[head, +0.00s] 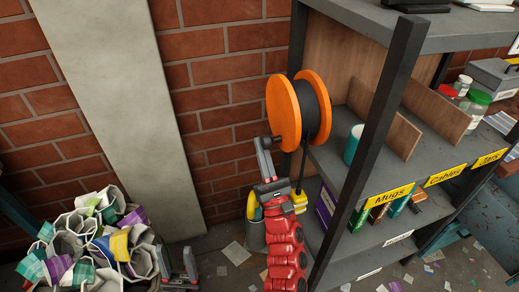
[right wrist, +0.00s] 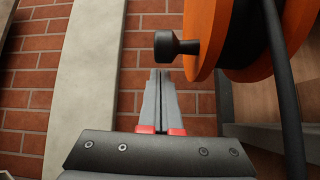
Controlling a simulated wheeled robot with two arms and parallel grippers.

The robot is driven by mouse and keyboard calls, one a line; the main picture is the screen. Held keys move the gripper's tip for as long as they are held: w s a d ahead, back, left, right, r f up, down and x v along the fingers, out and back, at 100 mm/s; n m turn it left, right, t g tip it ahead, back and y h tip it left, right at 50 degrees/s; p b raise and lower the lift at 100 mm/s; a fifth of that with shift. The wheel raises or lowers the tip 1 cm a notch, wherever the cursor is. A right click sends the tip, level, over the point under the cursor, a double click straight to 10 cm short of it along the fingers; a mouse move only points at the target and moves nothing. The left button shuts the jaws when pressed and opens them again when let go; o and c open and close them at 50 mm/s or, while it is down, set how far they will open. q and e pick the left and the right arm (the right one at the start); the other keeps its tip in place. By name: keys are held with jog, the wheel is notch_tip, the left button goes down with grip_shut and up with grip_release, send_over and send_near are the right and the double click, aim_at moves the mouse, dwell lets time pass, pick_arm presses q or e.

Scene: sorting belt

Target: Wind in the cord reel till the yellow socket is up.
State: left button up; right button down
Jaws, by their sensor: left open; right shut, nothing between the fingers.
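The cord reel (head: 284,112) has orange discs and a dark cord wound between them, mounted at the shelf's left side. Its black crank knob (right wrist: 168,46) shows in the right wrist view, just beyond my right fingertips. The yellow socket (head: 299,202) hangs on the black cord (right wrist: 282,95) below the reel, beside my right wrist. My right gripper (head: 264,146) is shut and empty, its tips just below the knob; the fingers also show in the right wrist view (right wrist: 160,78). Whether they touch the knob is unclear. My left gripper (head: 179,262) is open and empty, low at the left.
The grey shelf unit (head: 365,150) with labelled boards stands to the right, holding a teal mug (head: 353,144) and jars. A heap of patterned hexagonal tubes (head: 95,245) lies at lower left. A brick wall (head: 215,75) stands behind. Paper scraps litter the floor.

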aim_at(267, 142)
jog(key=shift+s+d+r, duration=0.15)
jog(key=shift+s+r, duration=0.05)
jog(key=shift+s, duration=0.2)
jog(key=s+r+g+h+p, duration=0.1)
jog(key=s+g+p, duration=0.1)
jog(key=p, duration=0.8)
jog(key=s+d+r+g+h+p, duration=0.1)
jog(key=g+p, duration=0.3)
jog(key=p, duration=0.7)
jog(key=s+d+r+g+h+p, duration=0.1)
jog(key=s+r+g+p, duration=0.1)
jog(key=p, duration=0.8)
jog(key=shift+s+r+m+g+h+p, duration=0.3)
jog(key=shift+s+r+g+h+p, duration=0.1)
jog(key=shift+s+g, duration=0.15)
jog(key=shift+s+d+p, duration=0.15)
jog(key=shift+s+p, duration=0.15)
jog(key=shift+p, duration=0.55)
